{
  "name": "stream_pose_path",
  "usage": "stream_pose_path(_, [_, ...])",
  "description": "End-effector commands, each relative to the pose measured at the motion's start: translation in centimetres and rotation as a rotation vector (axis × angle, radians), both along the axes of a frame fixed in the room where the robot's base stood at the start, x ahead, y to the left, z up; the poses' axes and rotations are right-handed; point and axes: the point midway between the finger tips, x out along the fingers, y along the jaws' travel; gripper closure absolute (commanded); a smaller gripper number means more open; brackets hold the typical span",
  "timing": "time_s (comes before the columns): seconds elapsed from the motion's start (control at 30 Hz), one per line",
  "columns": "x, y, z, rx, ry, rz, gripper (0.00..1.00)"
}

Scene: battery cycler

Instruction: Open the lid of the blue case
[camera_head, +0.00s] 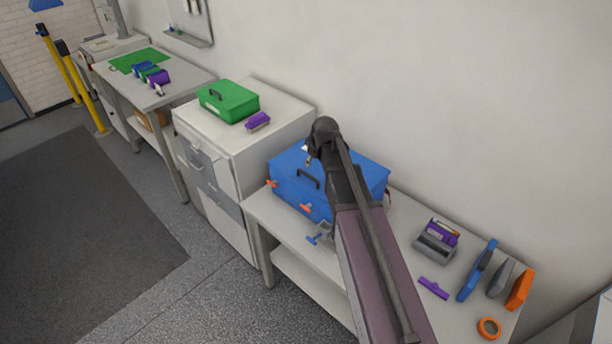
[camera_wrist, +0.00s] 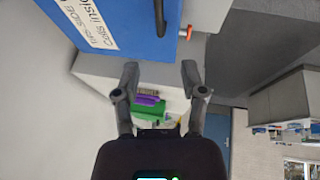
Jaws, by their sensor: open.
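The blue case (camera_head: 287,170) stands on the grey table, and its lid looks shut. It has a black handle (camera_head: 308,178) and orange latches (camera_head: 305,208) on the front; I cannot tell how the latches are set. In the wrist view the case (camera_wrist: 120,18) fills the upper left, with a white text label (camera_wrist: 88,20), part of the handle (camera_wrist: 160,18) and one orange latch (camera_wrist: 188,32). My gripper (camera_wrist: 160,72) is open and empty, close to the case. In the head view my arm covers the case's right part and mostly hides the gripper.
A green case (camera_head: 229,101) and a purple item (camera_head: 258,121) sit on the cabinet to the left. A blue-grey item (camera_head: 320,234) stands before the case. To the right are a grey holder (camera_head: 434,248), upright panels (camera_head: 478,270) and orange tape (camera_head: 489,328).

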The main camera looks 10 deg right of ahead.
Motion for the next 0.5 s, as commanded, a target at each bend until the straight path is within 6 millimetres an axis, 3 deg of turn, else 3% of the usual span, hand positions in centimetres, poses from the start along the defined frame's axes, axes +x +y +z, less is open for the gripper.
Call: stream_pose_path(0.5, [1.9, 0.3, -4.3, 0.000, 0.000, -0.001, 0.46])
